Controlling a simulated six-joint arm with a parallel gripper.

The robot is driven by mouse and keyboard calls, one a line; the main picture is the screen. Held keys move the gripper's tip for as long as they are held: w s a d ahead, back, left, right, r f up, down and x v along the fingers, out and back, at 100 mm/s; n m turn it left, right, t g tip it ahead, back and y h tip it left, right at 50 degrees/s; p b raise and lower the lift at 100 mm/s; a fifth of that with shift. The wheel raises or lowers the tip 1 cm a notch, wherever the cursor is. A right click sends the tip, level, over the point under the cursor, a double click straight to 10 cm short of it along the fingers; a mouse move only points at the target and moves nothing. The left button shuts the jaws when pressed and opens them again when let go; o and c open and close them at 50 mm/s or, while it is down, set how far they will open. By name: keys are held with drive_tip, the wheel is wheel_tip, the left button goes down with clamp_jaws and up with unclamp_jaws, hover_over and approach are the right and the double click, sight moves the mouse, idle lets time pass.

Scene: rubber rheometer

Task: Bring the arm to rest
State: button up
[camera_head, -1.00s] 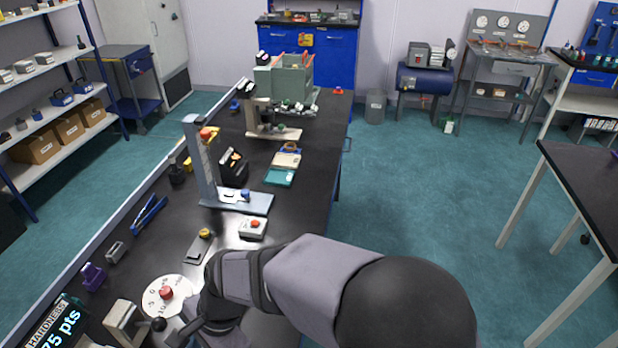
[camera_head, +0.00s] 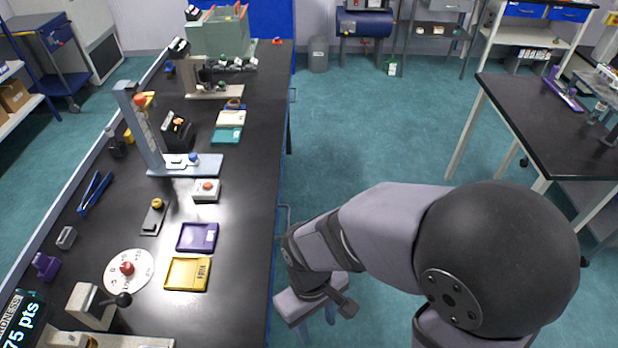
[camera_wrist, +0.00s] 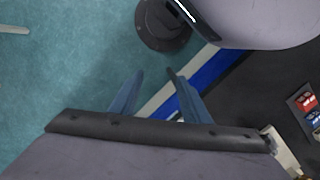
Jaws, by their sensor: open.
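My gripper (camera_wrist: 152,92) shows in the wrist view with its two blue fingers apart and nothing between them. In the head view my gripper (camera_head: 318,335) hangs low over the floor, just off the right edge of the black bench (camera_head: 255,200). Its fingers are partly cut off by the frame's bottom edge. My arm is bent, with its links to the right of the bench, clear of the objects on it.
On the bench are a purple tray (camera_head: 197,237), a yellow tray (camera_head: 188,274), a white dial (camera_head: 128,272) with a red knob and a grey stand (camera_head: 185,168). A second black table (camera_head: 540,120) stands at right. Teal floor (camera_head: 370,140) lies open between them.

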drive_tip(key=w+d+r+m, duration=0.1)
drive_tip(key=w+d+m, duration=0.1)
drive_tip(key=d, duration=0.4)
drive_tip(key=w+d+r+m+t+y, duration=0.1)
drive_tip(key=w+d+r+m, duration=0.1)
drive_tip(key=d+m, duration=0.3)
drive_tip(key=shift+w+d+r+t, duration=0.3)
drive_tip(key=shift+d, duration=1)
